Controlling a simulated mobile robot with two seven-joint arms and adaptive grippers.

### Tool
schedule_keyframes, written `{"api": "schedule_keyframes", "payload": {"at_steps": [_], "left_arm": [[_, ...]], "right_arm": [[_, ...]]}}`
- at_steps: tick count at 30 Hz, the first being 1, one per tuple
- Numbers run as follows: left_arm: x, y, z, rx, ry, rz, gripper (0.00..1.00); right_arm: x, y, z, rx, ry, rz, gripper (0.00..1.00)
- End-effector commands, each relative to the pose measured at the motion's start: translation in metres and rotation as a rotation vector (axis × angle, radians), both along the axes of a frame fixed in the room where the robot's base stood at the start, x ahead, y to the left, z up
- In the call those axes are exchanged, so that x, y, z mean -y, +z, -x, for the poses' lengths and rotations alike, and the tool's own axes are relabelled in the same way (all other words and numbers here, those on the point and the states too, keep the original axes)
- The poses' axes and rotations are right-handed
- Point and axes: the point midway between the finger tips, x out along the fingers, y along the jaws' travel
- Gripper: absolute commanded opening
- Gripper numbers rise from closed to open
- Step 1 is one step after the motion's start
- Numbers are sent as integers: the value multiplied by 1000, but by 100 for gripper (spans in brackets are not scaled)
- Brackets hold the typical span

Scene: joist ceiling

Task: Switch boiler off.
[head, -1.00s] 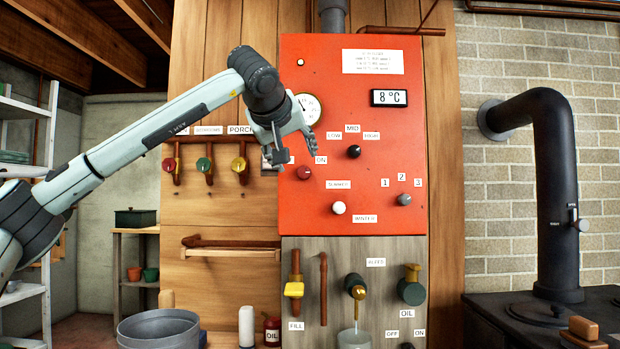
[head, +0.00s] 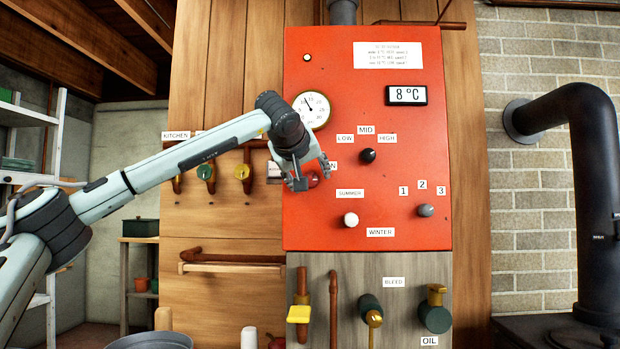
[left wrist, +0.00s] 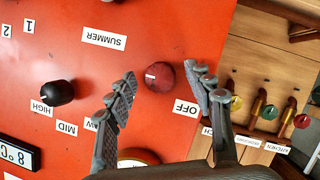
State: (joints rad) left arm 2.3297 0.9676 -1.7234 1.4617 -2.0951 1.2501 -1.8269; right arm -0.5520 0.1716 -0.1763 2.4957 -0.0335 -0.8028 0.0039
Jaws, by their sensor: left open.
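The boiler is a red panel (head: 400,200) with several knobs and a display reading 8 °C. Its red knob (left wrist: 160,76) shows in the left wrist view with a white mark toward the picture's left and an OFF label (left wrist: 185,108) at its lower right. In the head view the knob (head: 312,179) is partly hidden by my left gripper (head: 314,184), as is the ON label. In the left wrist view my left gripper (left wrist: 163,92) is open, its fingers on either side of the knob; contact cannot be told. My right gripper is not in view.
A black knob (head: 368,155), a white knob (head: 351,220) and a grey knob (head: 425,210) stick out of the panel nearby. Coloured valves (head: 242,172) are on the left. Below are pipes and a yellow-handled valve (head: 299,314). A black stove pipe (head: 590,200) stands at right.

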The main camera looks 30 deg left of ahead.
Motion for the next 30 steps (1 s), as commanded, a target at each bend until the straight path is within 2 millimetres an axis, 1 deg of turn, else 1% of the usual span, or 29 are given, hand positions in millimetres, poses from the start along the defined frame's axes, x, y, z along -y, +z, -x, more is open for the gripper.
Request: {"api": "schedule_keyframes", "payload": {"at_steps": [3, 10, 22, 28, 30], "left_arm": [[-2, -2, -5, -1, 1, 0, 53], [-2, -2, -5, 0, 0, 0, 53], [-2, -2, -5, 0, 0, 0, 3], [-2, -3, -5, 6, 0, 9, 2], [-2, -4, -5, 11, 1, 22, 2]], "right_arm": [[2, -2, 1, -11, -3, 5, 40], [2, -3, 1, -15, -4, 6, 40], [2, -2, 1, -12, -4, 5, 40], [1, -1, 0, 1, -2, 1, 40], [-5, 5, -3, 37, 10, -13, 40]]}}
